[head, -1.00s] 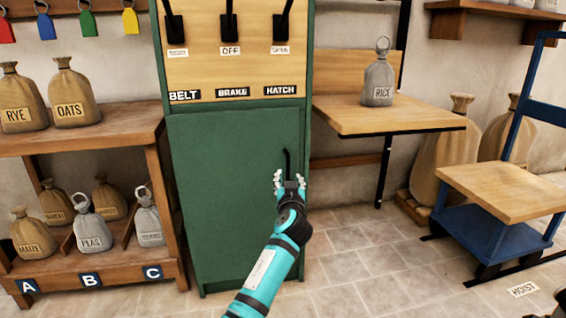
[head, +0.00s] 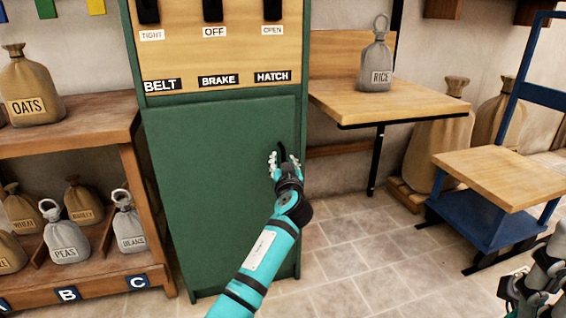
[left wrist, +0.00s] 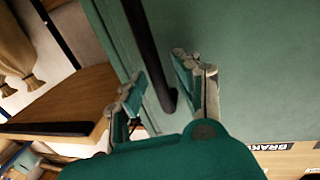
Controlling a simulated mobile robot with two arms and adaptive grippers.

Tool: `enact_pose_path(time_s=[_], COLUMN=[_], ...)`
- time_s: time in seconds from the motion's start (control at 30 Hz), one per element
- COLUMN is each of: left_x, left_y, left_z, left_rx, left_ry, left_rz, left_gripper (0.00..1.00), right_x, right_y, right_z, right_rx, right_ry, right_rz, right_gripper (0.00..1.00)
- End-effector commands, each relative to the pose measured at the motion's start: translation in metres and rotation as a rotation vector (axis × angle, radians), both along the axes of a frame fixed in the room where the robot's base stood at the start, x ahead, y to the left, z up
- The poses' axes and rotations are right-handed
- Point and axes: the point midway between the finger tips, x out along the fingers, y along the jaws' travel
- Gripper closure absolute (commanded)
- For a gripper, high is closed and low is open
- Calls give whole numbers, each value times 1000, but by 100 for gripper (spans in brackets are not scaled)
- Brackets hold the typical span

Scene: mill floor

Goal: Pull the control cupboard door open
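The green control cupboard door (head: 215,185) looks shut, below the wooden lever panel (head: 200,50). Its black upright bar handle (head: 282,148) is near the door's right edge, partly hidden by my left gripper (head: 285,161). In the left wrist view the handle (left wrist: 150,50) runs between the two parted fingers of my left gripper (left wrist: 160,92). The fingers stand apart on either side of it, and I see no clear contact. My right gripper (head: 530,285) is partly in view at the lower right corner; its finger state is unclear.
A shelf unit (head: 70,125) with several sacks stands left of the cupboard. A wooden wall table (head: 420,100) with a rice sack (head: 377,62) juts out on the right. A blue hoist cart (head: 490,225) stands further right. The tiled floor (head: 370,270) ahead is clear.

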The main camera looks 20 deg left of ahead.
Motion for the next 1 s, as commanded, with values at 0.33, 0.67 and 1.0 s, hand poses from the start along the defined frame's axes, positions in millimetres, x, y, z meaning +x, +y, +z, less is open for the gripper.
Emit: enact_pose_path(time_s=[0.33, 0.67, 1.0], left_x=[0, 0, -7], left_y=[0, 0, -3], left_z=[0, 0, 3], left_rx=[0, 0, 0], left_ry=[0, 0, 3], left_rz=[0, 0, -46], left_gripper=[100, 100, 100], right_x=[1, 2, 5], right_y=[0, 0, -2], right_z=[-2, -3, -6], right_rx=[1, 1, 7], right_ry=[9, 12, 62], right_rz=[-1, -1, 1], right_gripper=[60, 60, 60])
